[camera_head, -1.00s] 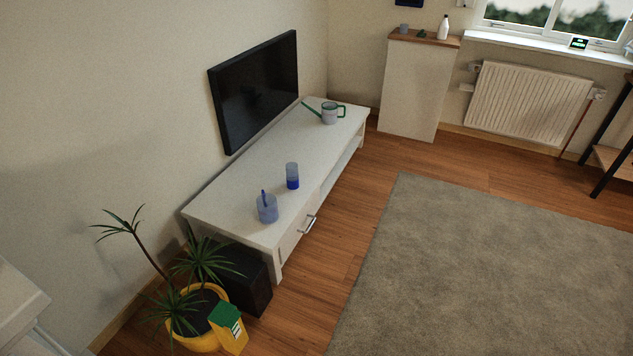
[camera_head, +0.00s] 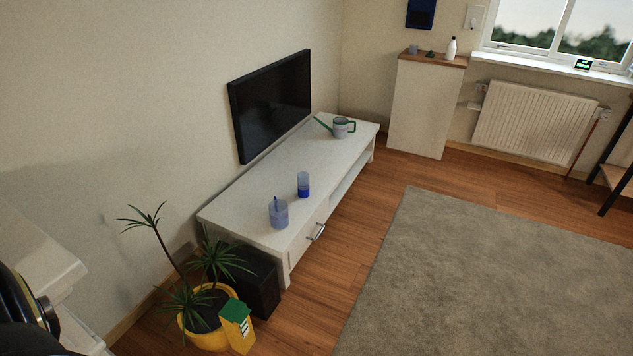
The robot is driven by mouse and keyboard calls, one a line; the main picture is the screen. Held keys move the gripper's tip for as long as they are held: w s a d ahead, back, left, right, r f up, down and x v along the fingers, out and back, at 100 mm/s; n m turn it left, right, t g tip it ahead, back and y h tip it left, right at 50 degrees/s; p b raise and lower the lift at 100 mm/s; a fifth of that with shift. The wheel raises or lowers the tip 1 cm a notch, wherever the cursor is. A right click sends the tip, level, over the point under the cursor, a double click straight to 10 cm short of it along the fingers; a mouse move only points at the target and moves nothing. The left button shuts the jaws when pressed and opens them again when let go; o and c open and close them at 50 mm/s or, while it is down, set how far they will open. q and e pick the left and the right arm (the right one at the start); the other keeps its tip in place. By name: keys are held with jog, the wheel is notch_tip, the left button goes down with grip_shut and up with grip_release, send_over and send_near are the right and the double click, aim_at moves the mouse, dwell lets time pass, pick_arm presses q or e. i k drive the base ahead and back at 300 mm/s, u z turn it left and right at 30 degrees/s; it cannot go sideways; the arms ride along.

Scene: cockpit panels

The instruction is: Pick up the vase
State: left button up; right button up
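No single thing is clearly marked out as the vase. A white bottle-shaped vessel (camera_head: 451,48) stands upright on the narrow cabinet at the back. On the low white TV bench, a tall blue-tinted cylinder (camera_head: 303,185) and a wider bluish cup (camera_head: 278,214) with a thin blue stick in it stand near the front end. I cannot tell which of these is the vase. Neither of my grippers is in view, and nothing is seen held.
The TV bench (camera_head: 240,214) runs along the left wall, with a watering can (camera_head: 342,127) at its far end. A potted plant (camera_head: 207,330), a green-and-yellow carton (camera_head: 237,326) and a black box (camera_head: 262,287) stand before its near end. The rug (camera_head: 480,270) is clear.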

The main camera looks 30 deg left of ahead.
aim_at(303, 177)
jog(key=u, duration=0.05)
jog(key=i, duration=1.9)
jog(key=u, duration=1.15)
jog(key=i, duration=1.3)
jog(key=u, duration=1.25)
